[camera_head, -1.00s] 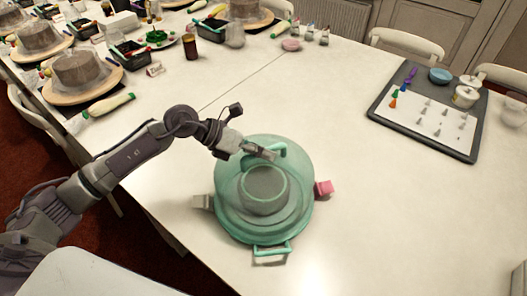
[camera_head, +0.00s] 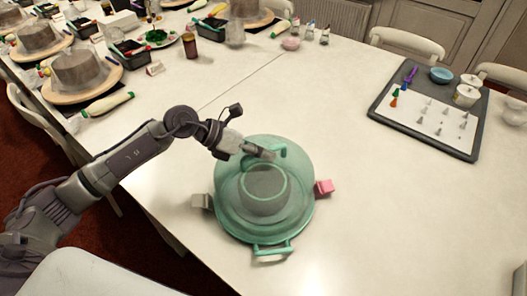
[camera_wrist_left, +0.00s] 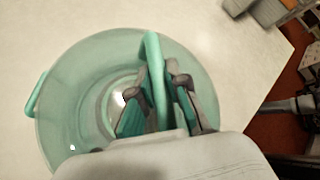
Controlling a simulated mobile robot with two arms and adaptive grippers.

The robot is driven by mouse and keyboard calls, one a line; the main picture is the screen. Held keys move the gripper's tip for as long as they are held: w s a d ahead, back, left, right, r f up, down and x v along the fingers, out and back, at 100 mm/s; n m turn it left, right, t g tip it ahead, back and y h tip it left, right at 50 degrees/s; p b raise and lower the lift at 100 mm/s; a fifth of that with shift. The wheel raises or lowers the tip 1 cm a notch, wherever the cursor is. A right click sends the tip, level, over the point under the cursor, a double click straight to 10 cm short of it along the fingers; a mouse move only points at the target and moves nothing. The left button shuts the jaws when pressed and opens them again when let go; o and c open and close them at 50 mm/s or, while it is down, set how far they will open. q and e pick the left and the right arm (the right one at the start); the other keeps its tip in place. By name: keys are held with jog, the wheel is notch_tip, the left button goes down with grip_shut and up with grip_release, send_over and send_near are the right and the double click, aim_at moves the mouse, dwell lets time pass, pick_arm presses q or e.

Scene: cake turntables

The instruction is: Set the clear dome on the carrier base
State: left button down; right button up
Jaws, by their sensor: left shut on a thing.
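The clear dome (camera_head: 230,182), tinted green, is over the carrier base, with a grey round cake-like form (camera_head: 264,188) showing through it. It has a green handle at the back and one at the front (camera_head: 272,249). The carrier base is mostly hidden under the dome; a pink clip (camera_head: 324,187) and a grey clip (camera_head: 201,201) stick out at its sides. My left gripper (camera_head: 262,152) is shut on the dome's back handle, which also shows between the fingers in the left wrist view (camera_wrist_left: 153,60). I cannot tell whether the dome touches the base all round. My right gripper is not in view.
A dark tray (camera_head: 427,152) with piping tips, a blue bowl (camera_head: 441,75) and white pots lies at the right. Turntables with cakes (camera_head: 80,72), black bins and a rolling pin (camera_head: 108,104) stand at the back left. The table right of the carrier is clear.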

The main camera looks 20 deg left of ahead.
pick_arm(q)
jog(key=shift+f, duration=0.2)
jog(key=c, duration=1.5)
grip_release()
jog(key=shift+o, duration=0.3)
jog(key=shift+v, duration=5.5)
jog(key=shift+s, duration=0.1)
